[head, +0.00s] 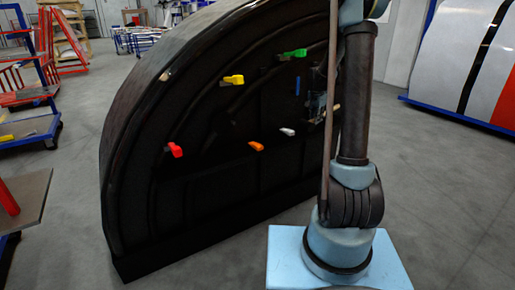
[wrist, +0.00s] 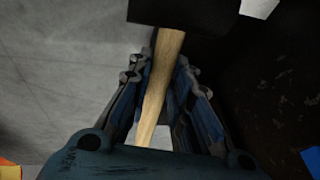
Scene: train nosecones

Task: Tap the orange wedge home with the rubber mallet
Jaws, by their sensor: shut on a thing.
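The orange wedge (head: 256,146) sticks out of the dark curved nosecone panel (head: 215,185) in the head view, low and right of its middle. My gripper (wrist: 163,72) is shut on the wooden handle of the rubber mallet (wrist: 170,12), whose black head is partly cut off at the top of the wrist view. In the head view my gripper is mostly hidden behind my arm, at the panel's right side, right of the orange wedge and apart from it. How deep the wedge sits cannot be told.
Other wedges on the panel are red (head: 175,150), yellow (head: 232,79), green (head: 293,53) and white (head: 287,131). A blue-framed rack with large panels (head: 465,60) stands at the right. Carts with red parts (head: 25,100) stand at the left. Grey floor is open between.

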